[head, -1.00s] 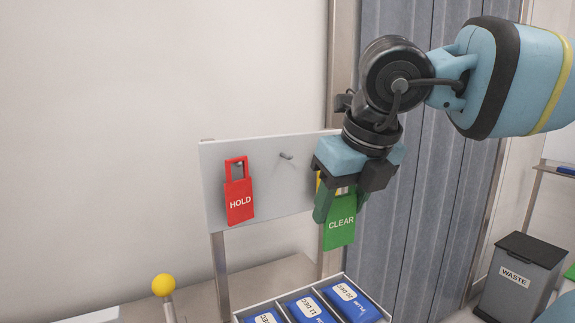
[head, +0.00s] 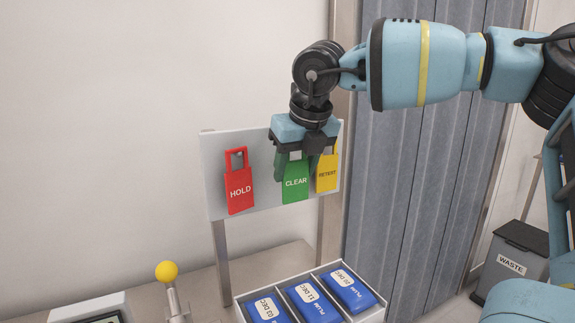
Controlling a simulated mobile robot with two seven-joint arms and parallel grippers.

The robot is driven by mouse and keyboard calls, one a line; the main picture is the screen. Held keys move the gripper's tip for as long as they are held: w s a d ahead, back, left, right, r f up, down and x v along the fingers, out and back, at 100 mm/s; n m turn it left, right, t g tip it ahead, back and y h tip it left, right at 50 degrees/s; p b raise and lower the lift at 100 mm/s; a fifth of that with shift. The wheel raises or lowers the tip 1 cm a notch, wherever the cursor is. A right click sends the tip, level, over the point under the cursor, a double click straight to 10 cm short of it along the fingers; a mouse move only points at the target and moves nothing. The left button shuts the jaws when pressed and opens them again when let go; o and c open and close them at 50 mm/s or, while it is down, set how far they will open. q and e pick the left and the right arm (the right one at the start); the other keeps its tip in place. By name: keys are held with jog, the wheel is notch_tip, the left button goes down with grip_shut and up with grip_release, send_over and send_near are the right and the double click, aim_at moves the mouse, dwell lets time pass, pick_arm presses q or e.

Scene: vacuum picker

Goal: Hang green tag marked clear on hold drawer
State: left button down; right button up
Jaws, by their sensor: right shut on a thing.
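The green CLEAR tag (head: 295,187) is in my right gripper (head: 294,165), in front of the grey tag board, between the other two tags. The gripper is shut on the tag's upper part and hides its top and the middle peg, so I cannot tell whether the tag is on the peg. A red HOLD tag (head: 239,192) hangs on the left of the board (head: 218,160). A yellow RETEST tag (head: 326,175) hangs on the right, partly behind the gripper. No drawer marked hold shows. My left gripper is not in view.
Below the board stands a white divided tray (head: 242,314) with several blue packs (head: 306,303) bearing date labels. A yellow-knobbed lever (head: 167,272) and a device with a display (head: 100,312) are at lower left. A grey WASTE bin (head: 513,262) is at right.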

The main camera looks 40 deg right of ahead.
jog(key=w, duration=0.1)
jog(key=w+f, duration=0.1)
jog(key=w+d, duration=0.1)
jog(key=shift+w+f, duration=0.3)
jog(key=shift+f, duration=0.1)
jog(key=o, duration=1)
jog(key=shift+r, duration=0.15)
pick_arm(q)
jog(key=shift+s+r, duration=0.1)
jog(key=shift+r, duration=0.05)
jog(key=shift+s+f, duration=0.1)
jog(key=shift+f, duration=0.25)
pick_arm(e)
notch_tip(320, 180, up, 7)
send_over(287, 167)
jog(key=d, duration=0.3)
jog(key=shift+s+a, duration=0.2)
jog(key=shift+a, duration=0.05)
